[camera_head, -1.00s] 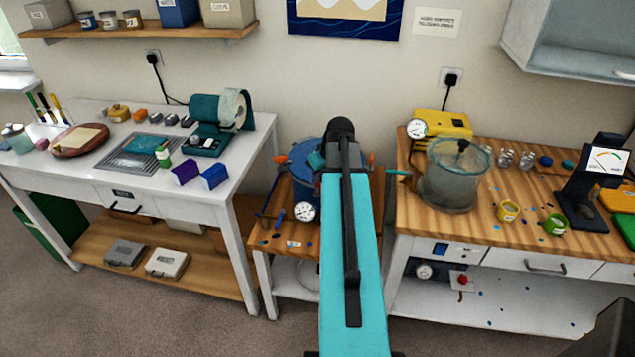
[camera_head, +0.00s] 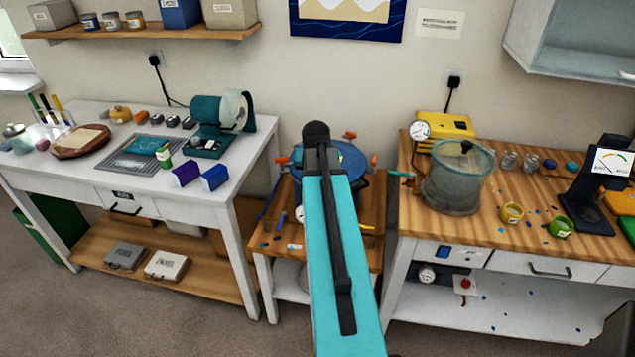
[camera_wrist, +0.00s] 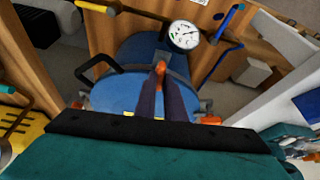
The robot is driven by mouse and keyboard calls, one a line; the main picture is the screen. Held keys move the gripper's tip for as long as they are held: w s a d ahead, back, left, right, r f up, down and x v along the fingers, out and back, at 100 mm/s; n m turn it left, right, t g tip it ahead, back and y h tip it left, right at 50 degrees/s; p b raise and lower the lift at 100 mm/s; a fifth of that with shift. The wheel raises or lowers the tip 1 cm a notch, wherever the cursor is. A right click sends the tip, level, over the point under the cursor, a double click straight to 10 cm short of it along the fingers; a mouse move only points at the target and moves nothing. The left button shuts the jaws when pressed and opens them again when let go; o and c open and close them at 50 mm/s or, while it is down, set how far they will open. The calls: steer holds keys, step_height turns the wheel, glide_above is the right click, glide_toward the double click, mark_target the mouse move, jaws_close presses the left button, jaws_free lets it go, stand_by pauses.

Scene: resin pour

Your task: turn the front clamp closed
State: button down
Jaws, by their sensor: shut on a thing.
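The blue pressure pot (camera_head: 352,158) stands on the small wooden cart, partly hidden behind my arm. Its round blue lid fills the middle of the wrist view (camera_wrist: 115,95). The front clamp's orange handle (camera_wrist: 160,67) is at the lid's edge, near the pressure gauge (camera_wrist: 184,35). My gripper (camera_wrist: 161,75) has its two dark fingers close together around that handle, shut on it. The fingers hide part of the clamp, and its exact angle is hard to tell. In the head view my arm hides the gripper and the front clamp.
Other orange clamp handles (camera_head: 350,135) sit around the lid, including one at its right (camera_head: 374,161). The right bench (camera_head: 420,222) stands close by, carrying a clear chamber (camera_head: 455,180) and a yellow pump (camera_head: 446,125). A white table (camera_head: 225,140) is on the left.

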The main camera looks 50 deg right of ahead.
steer(key=shift+s+m, duration=0.15)
steer(key=shift+m, duration=0.45)
steer(key=shift+g, duration=0.3)
steer(key=c, duration=1.8)
jaws_free()
steer(key=shift+c, duration=0.2)
steer(key=shift+r, duration=0.2)
steer(key=shift+b+v, duration=0.55)
steer(key=shift+v, duration=1.05)
steer(key=b+v, duration=0.1)
steer(key=v, duration=0.9)
steer(key=shift+a+b, duration=0.2)
steer(key=shift+b, duration=0.2)
